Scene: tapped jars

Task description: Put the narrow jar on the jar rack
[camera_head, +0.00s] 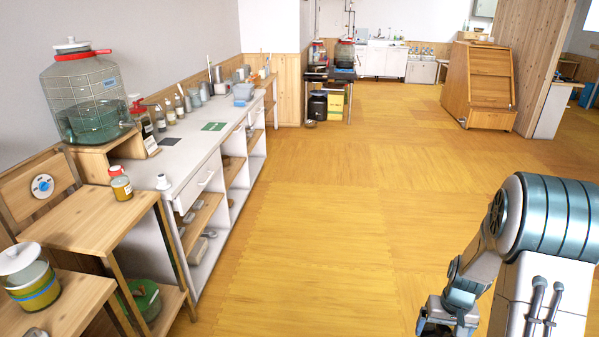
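My gripper (446,327) hangs at the bottom edge, right of centre, over open floor. Its fingertips are cut off by the frame, so I cannot tell if it is open. It is far from every jar. A large tapped jar (84,95) in wire mesh, with a red collar and white lid, stands on a wooden riser at the left. Two tapped jars, one on the left (318,54) and one on the right (345,53), stand on a dark stand (329,76) at the back. I cannot tell which is the narrow jar, or which stand is the jar rack.
A white counter (206,150) with bottles runs along the left wall. Wooden stepped shelves (92,212) in front hold a small red-lidded jar (121,184) and a wide lidded jar (28,278). A wooden cabinet (480,85) stands back right. The middle floor is clear.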

